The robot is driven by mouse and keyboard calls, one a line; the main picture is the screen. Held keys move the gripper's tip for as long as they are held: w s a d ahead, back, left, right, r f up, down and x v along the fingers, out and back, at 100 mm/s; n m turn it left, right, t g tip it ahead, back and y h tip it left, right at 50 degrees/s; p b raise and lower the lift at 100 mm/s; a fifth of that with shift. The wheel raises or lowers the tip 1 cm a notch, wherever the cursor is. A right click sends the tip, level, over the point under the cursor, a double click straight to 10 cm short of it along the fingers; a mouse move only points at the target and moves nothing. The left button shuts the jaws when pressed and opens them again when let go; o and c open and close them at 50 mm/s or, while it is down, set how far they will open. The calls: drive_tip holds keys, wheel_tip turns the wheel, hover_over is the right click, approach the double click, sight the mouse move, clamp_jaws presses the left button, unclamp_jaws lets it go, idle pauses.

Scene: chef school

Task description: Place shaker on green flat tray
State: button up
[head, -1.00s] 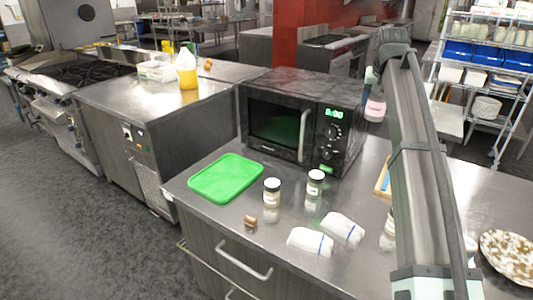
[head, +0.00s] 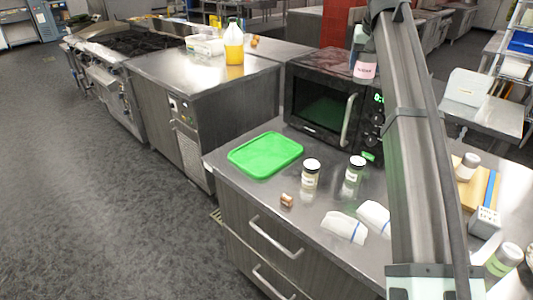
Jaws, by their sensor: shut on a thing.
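A shaker with a pink label (head: 365,67) hangs from my gripper (head: 360,40), upright as far as I can see. My gripper is shut on it, and its fingers are small and partly hidden by my arm. In the picture the shaker overlaps the top right of the microwave; I cannot tell the distance between them. The green flat tray (head: 265,154) lies empty on the steel counter, left of the microwave, below and left of my gripper in the picture.
The black microwave (head: 325,98) stands behind the tray. Two lidded jars (head: 310,176) (head: 353,177), a small brown piece (head: 287,200) and two white wrapped items (head: 345,227) (head: 374,216) are on the counter. A wooden board (head: 476,190) lies right of my arm.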

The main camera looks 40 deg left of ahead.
drive_tip(key=s+a+n, duration=0.3)
drive_tip(key=s+a, duration=0.6)
drive_tip(key=a, duration=0.4)
drive_tip(key=n+g+y, duration=0.1)
drive_tip(key=n, duration=0.1)
hover_over(266, 158)
wheel_tip(266, 158, down, 21)
drive_tip(key=shift+f, duration=5.25)
drive_tip(key=shift+f, duration=0.15)
drive_tip(key=o, duration=1.2)
drive_tip(key=v, duration=1.2)
drive_tip(key=shift+w+d, duration=0.2)
